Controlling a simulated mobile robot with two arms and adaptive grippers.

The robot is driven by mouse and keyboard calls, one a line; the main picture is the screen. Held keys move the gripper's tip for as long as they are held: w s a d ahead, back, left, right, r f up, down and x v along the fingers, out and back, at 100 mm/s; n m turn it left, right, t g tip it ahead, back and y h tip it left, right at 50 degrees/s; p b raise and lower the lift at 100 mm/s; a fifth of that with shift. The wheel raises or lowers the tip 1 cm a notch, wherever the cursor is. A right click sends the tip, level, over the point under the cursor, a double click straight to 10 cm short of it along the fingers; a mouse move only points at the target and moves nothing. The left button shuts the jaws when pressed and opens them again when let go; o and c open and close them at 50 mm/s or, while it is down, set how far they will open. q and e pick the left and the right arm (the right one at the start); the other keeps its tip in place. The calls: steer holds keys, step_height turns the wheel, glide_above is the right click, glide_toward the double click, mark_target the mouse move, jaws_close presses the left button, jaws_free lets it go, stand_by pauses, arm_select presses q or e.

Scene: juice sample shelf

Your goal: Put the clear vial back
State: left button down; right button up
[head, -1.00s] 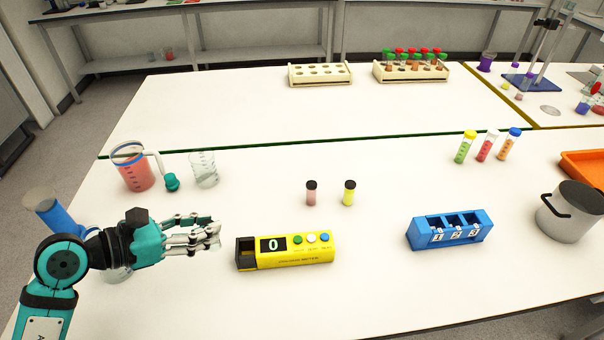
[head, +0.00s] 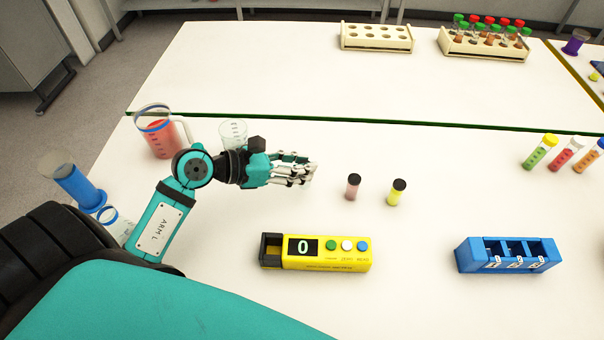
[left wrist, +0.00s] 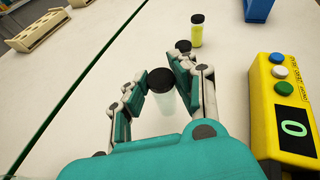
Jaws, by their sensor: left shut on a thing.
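My left gripper (head: 303,172) is shut on the clear vial (left wrist: 164,102), which has a black cap (left wrist: 160,80) and shows between the fingers in the left wrist view. In the head view the fingers mostly hide this vial. The gripper is just left of a pink vial (head: 353,187) and a yellow vial (head: 397,192), both black-capped and standing on the table. In the wrist view the yellow vial (left wrist: 197,30) stands beyond the fingers, and the pink one is mostly hidden behind them. My right gripper is not in view.
The yellow meter (head: 328,263) reads 0 in front of the vials. A blue numbered rack (head: 508,263) stands at right. A beaker (head: 233,130) and red-filled jug (head: 160,138) are behind my left arm. An empty cream rack (head: 376,45) stands on the far table.

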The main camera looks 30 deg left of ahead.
mark_target(300, 186)
arm_select(q)
step_height(300, 186, down, 4)
steer(key=shift+w+a+r, duration=0.1)
steer(key=shift+w+r, duration=0.05)
steer(key=shift+r, duration=0.1)
steer(key=shift+f, duration=0.1)
steer(key=shift+f, duration=0.1)
steer(key=shift+f, duration=0.2)
steer(key=c, duration=1.3)
jaws_free()
steer(key=shift+r, duration=0.1)
steer(key=shift+c, duration=0.2)
steer(key=shift+o, duration=1.4)
